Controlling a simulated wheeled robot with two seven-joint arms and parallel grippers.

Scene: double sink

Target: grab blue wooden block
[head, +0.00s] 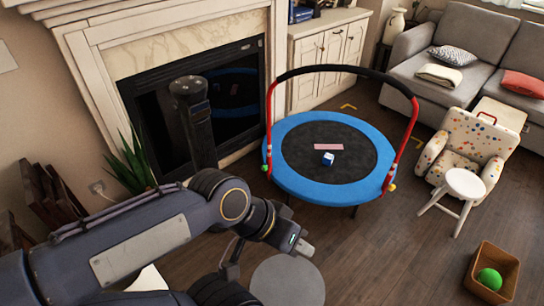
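A small block (328,158) with blue and white faces rests on the black mat of a round blue-rimmed trampoline (300,186). A flat pink strip (328,146) lies just behind it. My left arm reaches in from the left, and my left gripper (303,247) is in front of the trampoline, well short of the block and apart from it. Its fingers are small and seen at an angle, so I cannot tell whether they are open or shut. My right gripper is not in view.
The trampoline has a tall red and black handlebar (345,69) arching over its back. A white stool (464,186) and a spotted child's chair (466,146) stand on the right. A brown box with a green ball (490,278) is at lower right. Wooden floor is clear between.

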